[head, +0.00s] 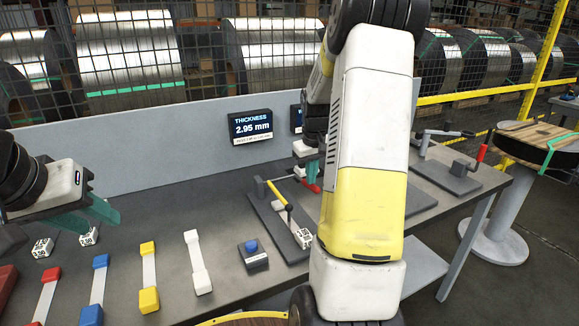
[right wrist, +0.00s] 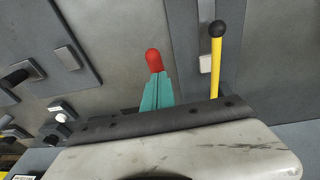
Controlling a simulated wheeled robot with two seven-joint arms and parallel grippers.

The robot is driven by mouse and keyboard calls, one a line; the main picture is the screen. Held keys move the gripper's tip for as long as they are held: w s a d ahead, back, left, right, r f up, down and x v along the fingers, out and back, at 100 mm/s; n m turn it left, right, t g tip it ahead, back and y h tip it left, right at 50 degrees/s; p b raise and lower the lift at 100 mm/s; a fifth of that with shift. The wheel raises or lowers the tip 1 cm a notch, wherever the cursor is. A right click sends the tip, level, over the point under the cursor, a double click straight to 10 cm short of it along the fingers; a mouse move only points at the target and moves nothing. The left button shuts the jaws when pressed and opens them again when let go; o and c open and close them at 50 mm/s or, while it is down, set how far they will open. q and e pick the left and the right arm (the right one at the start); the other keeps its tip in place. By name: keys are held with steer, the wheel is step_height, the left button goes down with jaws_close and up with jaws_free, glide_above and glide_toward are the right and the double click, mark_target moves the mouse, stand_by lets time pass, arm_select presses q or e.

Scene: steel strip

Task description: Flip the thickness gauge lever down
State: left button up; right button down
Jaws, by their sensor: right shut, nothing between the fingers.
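The thickness gauge (head: 272,228) stands on the bench, a dark base plate with a yellow lever (head: 277,193) ending in a black ball. In the head view the lever slants toward the near side, ball end nearest. The lever also shows in the right wrist view (right wrist: 216,66), right of my right gripper (right wrist: 157,88) and apart from it. That gripper's teal fingers are shut and empty. A red rounded handle end (right wrist: 153,59) shows just past its fingertips; whether they touch is unclear. In the head view my right arm hides part of this area. My left gripper (head: 95,212) is far left, its finger gap unclear.
A display (head: 250,126) reads thickness 2.95 mm. Coloured strips, a blue button box (head: 252,252) and small marked cubes (head: 88,236) lie on the bench (head: 175,225). A fixture with a red handle (head: 481,152) stands at right. A low panel (head: 150,160) backs the bench.

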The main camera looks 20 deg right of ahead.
steer(key=shift+s+f, duration=0.1)
steer(key=shift+f, duration=0.05)
steer(key=shift+a+r, duration=0.1)
steer(key=shift+r, duration=1.05)
step_height(320, 180, up, 13)
steer(key=s+a, duration=0.1)
steer(key=s, duration=0.1)
steer(key=s+a+r+t+y, duration=0.1)
steer(key=s+a+t, duration=0.3)
steer(key=s+a, duration=1.5)
steer(key=shift+s+a+r+y, duration=0.15)
steer(key=shift+s+r+y, duration=0.05)
steer(key=shift+s+y, duration=0.8)
